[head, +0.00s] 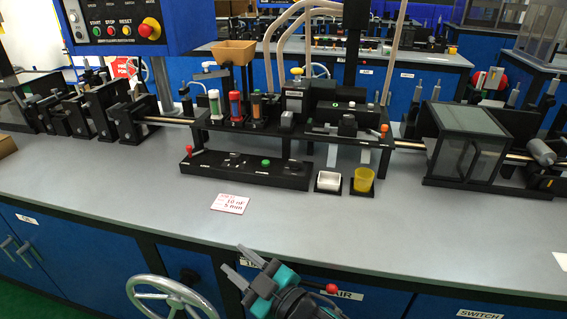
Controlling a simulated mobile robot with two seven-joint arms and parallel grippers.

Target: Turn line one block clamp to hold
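The line is a black machine (330,125) along a grey bench. Which part is the block clamp I cannot tell at this size. A black front panel (245,170) carries a small red-knobbed lever (190,155) at its left end and a green button (266,163). An orange-topped part (384,130) stands at the machine's right end. My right gripper (241,266) is low in front of the bench's front edge, well short of the machine. Its two grey fingers are apart with nothing between them. My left gripper is out of view.
A printed card (230,203), a white cup (328,180) and a yellow cup (364,179) are on the bench. A handwheel (165,297) and a red-knobbed lever (331,289) are at the bench front. A clear-sided box (470,150) stands right. The front bench top is mostly free.

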